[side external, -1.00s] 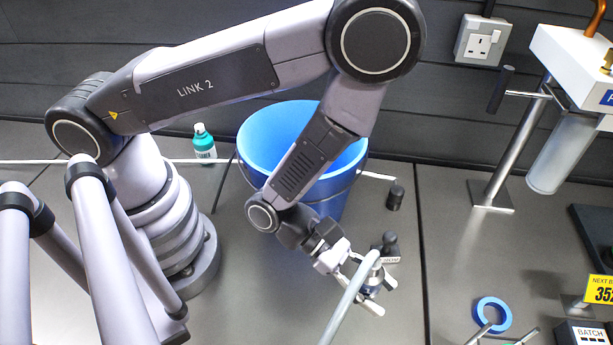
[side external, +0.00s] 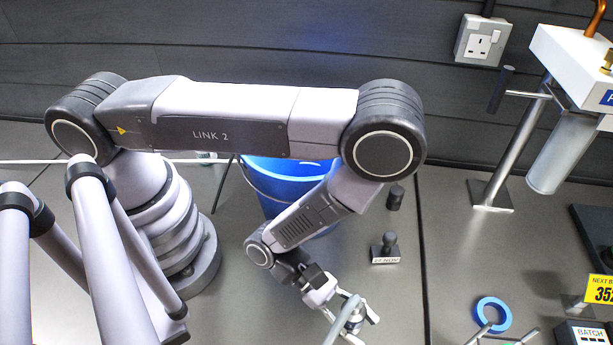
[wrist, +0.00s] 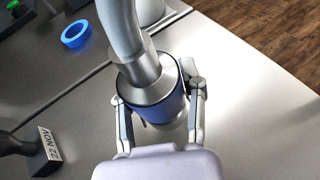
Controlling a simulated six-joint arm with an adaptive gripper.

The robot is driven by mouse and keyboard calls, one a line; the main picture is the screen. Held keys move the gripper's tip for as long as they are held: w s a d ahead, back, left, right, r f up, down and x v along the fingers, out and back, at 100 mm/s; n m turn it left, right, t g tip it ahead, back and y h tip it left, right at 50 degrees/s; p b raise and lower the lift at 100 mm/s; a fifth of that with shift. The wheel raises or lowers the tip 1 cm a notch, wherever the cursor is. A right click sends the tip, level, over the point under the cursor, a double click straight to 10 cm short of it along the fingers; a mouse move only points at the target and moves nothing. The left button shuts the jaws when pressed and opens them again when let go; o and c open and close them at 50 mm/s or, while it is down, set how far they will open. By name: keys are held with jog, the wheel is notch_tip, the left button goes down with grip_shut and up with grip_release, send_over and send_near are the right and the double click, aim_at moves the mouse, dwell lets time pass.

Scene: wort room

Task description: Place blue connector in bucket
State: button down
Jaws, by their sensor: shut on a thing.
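The blue connector (wrist: 160,110) is a metal fitting with a dark blue band on the end of a grey hose (wrist: 122,28). My gripper (wrist: 160,103) is shut on it, with one finger on each side of the band. In the side external view, my gripper (side external: 360,327) is near the bottom edge, and the hose (side external: 343,318) partly covers the connector. The blue bucket (side external: 268,183) stands behind my arm, up and left of my gripper. My arm links hide much of its rim and right side. The bucket is not in the wrist view.
A date stamp (side external: 386,250) stands up and right of my gripper, with a small black cylinder (side external: 395,197) behind it. A blue ring (side external: 492,314) lies to the right. A steel tap stand (side external: 492,194) rises at back right.

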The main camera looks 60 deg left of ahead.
aim_at(358, 332)
jog(key=shift+f, duration=1.45)
jog(key=shift+f, duration=0.15)
jog(key=c, duration=0.6)
grip_release()
jog(key=shift+o, duration=0.3)
jog(key=shift+v, duration=2.5)
